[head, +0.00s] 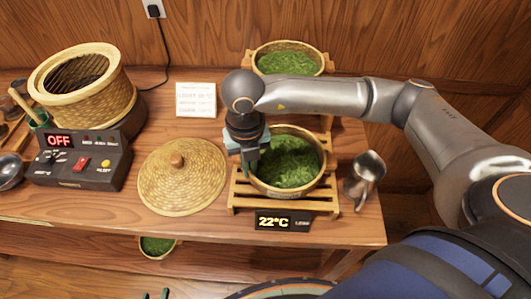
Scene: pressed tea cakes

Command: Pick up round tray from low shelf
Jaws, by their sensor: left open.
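A round woven tray of green leaves (157,246) shows partly below the table's front edge, on the low level; the tabletop hides its back part. My right gripper (248,165) points down at the left rim of another round tray of leaves (322,168) on a slatted wooden stand. Whether its fingers are closed on that rim is not clear.
A third leaf tray (288,63) stands higher at the back.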

